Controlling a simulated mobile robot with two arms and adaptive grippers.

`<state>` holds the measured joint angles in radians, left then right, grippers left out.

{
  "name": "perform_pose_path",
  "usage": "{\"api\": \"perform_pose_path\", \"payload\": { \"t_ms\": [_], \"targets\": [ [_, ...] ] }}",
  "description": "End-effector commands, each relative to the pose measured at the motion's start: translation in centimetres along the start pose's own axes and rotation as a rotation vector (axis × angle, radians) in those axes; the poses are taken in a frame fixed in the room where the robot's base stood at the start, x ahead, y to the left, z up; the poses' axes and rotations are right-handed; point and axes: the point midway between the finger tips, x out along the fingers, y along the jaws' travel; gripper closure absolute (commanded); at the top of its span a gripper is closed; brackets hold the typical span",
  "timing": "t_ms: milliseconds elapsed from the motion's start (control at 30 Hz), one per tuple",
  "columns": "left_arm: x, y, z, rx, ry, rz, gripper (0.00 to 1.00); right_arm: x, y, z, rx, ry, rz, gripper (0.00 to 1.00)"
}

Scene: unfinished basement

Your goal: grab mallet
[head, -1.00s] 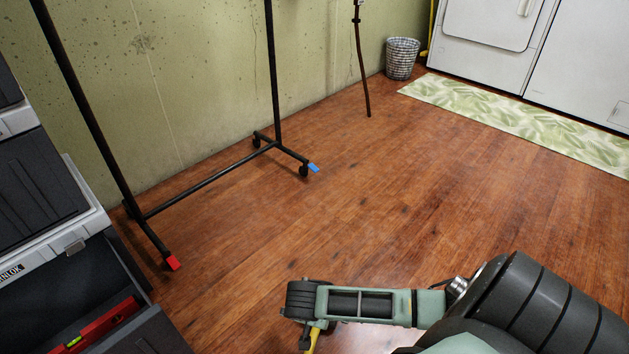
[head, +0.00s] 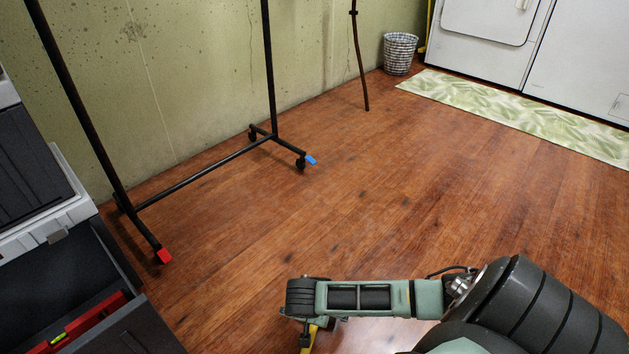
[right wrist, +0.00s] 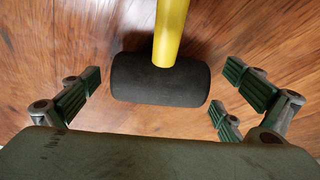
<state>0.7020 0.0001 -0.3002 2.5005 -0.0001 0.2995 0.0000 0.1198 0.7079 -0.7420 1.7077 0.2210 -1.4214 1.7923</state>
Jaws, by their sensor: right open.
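The mallet has a black cylindrical head (right wrist: 160,80) and a yellow handle (right wrist: 170,32). In the right wrist view its head lies crosswise between the open fingers of my right gripper (right wrist: 163,97), with a gap on both sides. The handle runs up out of that view. The wood floor shows behind it; I cannot tell whether the mallet touches the floor. In the head view, a yellow piece (head: 311,341), likely the handle, shows below my right wrist at the bottom edge, mostly hidden. My left gripper is not in view.
A toolbox (head: 48,218) with an open drawer holding a red level (head: 85,327) stands at the left. A black wheeled rack (head: 205,172) stands by the wall. A wastebasket (head: 400,54), green leaf-patterned mat (head: 520,115) and white appliances (head: 490,35) are behind. The middle floor is clear.

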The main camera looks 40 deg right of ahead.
Motion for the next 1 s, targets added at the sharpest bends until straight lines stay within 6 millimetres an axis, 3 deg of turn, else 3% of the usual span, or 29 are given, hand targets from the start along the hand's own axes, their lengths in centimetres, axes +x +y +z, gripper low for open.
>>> {"api": "perform_pose_path", "payload": {
  "t_ms": [767,1000],
  "targets": [
    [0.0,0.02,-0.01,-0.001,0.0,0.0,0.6,0.0,0.04,0.02,0.0,0.0,0.001,0.65],
    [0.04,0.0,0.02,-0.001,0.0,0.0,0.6,-0.07,-0.01,-0.07,0.0,0.001,0.0,0.66]
  ]
}}
